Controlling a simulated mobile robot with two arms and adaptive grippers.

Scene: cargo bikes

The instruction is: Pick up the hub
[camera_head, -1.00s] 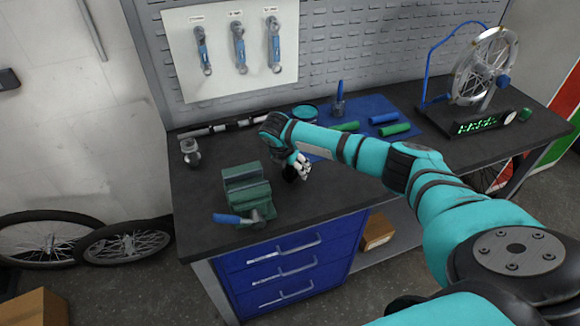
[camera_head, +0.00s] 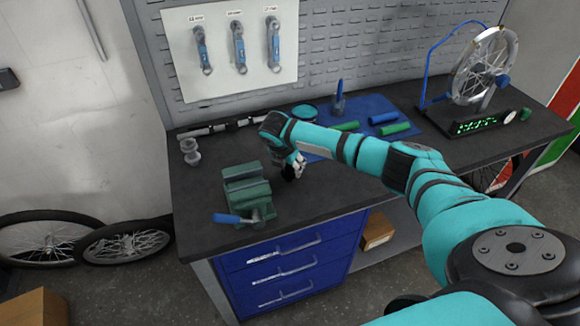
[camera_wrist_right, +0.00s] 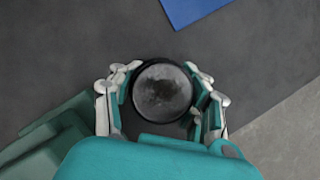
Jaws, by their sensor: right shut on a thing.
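The hub (camera_wrist_right: 162,91) is a round part with a dark rim and a mottled grey top, seen end-on in the right wrist view. My right gripper (camera_wrist_right: 163,100) is shut on it, with fingers on both its left and right sides. In the head view my right gripper (camera_head: 293,167) is low over the workbench, just right of the green vise, and the dark hub shows only in small part beneath it. I cannot tell whether the hub touches the bench top. My left gripper is not in view.
The green vise (camera_head: 247,190) with a blue handle stands close to the left of my gripper. A silver spool-shaped part (camera_head: 190,151) stands at the bench's left. A blue mat (camera_head: 365,109) with green and blue grips lies behind. The dark bench top (camera_head: 330,190) is clear in front.

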